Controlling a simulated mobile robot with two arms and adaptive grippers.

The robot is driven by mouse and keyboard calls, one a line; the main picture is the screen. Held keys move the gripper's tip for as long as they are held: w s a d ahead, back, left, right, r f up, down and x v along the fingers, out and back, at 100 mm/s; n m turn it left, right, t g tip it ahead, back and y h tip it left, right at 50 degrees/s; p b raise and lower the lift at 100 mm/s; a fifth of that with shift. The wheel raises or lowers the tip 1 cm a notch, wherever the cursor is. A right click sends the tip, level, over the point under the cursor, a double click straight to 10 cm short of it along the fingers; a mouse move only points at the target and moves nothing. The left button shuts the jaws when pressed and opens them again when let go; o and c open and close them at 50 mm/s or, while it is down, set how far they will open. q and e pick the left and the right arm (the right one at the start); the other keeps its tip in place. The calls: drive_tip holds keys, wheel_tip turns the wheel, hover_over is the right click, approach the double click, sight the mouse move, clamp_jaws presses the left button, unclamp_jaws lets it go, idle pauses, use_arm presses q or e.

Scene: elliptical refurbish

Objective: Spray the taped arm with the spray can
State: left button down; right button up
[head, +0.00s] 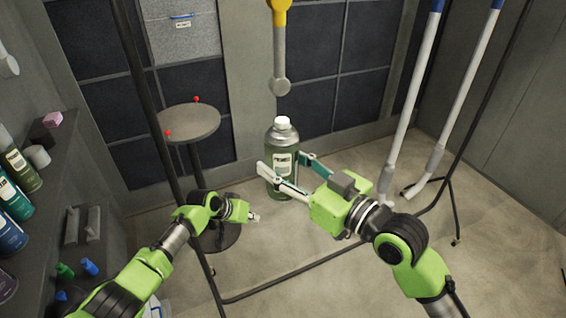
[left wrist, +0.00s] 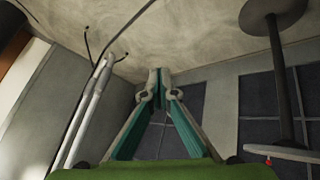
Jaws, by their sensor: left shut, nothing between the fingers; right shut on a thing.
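The spray can (head: 282,140), a green container with a white cap and a pale label, is held upright by my right gripper (head: 284,172), whose fingers are shut around it. My left gripper (head: 256,217) is lower and to the left, shut and empty; its closed fingertips show in the left wrist view (left wrist: 160,76). A grey arm with a yellow top (head: 280,45) hangs just above the can. Two white arms with blue upper ends (head: 412,110) hang at the right; they also show in the left wrist view (left wrist: 90,110). I cannot tell which is the taped arm.
A black stand frame (head: 300,276) surrounds the hanging arms. A round stool-like table (head: 190,122) with red-tipped items stands at the back left. A shelf (head: 75,165) with several bottles and cans lines the left wall. The floor at front right is mostly clear.

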use_arm(q)
drive_tip(key=w+d+r+m+h, duration=0.1)
drive_tip(key=w+d+r, duration=0.1)
drive_tip(key=r, duration=0.6)
drive_tip(key=w+d+r+m+h, duration=0.1)
drive_tip(key=w+d+r, duration=0.2)
drive_tip(key=r, duration=0.5)
wheel_tip(320, 180, up, 40)
drive_tip(key=m+g+y, duration=0.2)
drive_tip(key=m+g, duration=0.1)
drive_tip(key=m, duration=0.5)
hover_over(284, 119)
drive_tip(key=shift+h, duration=0.3)
drive_tip(key=shift+s+a+f, duration=0.1)
drive_tip(key=shift+a+f, duration=0.1)
drive_tip(key=shift+f, duration=1.2)
drive_tip(key=shift+a+f, duration=0.2)
drive_tip(key=shift+f, duration=1.2)
drive_tip(key=shift+f, duration=0.35)
drive_tip(key=shift+f, duration=0.9)
drive_tip(key=shift+r, duration=2.6)
